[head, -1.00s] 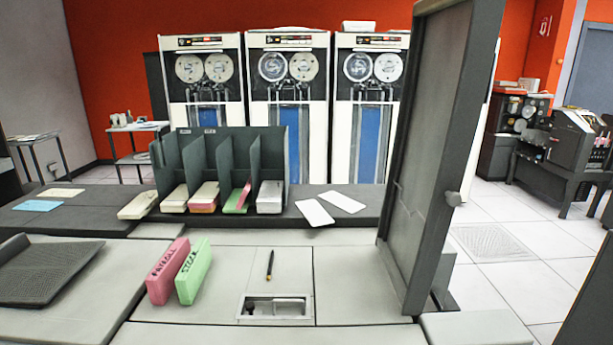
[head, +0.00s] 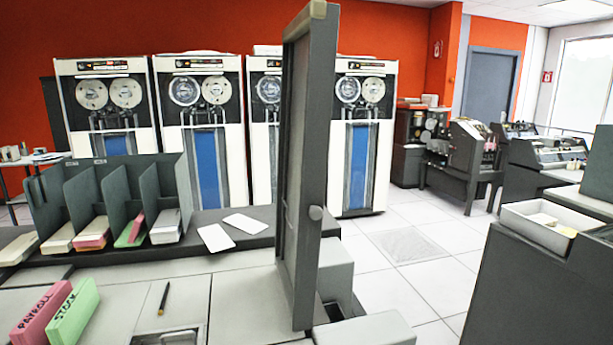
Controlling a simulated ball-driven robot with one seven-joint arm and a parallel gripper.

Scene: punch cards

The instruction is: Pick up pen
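The pen (head: 164,298) is a thin dark stick with a lighter tip. It lies on the pale grey worktop (head: 240,300) in the lower left of the head view, just behind a recessed tray (head: 168,338) that the bottom edge of the picture cuts off. My gripper is not in view, so its state does not show.
A pink PAYROLL block (head: 52,312) and a green STOCK block (head: 76,312) stand left of the pen. A divided card rack (head: 108,187) is behind. An upright dark panel (head: 308,170) rises right of the pen. Open tiled floor (head: 420,240) lies beyond the panel.

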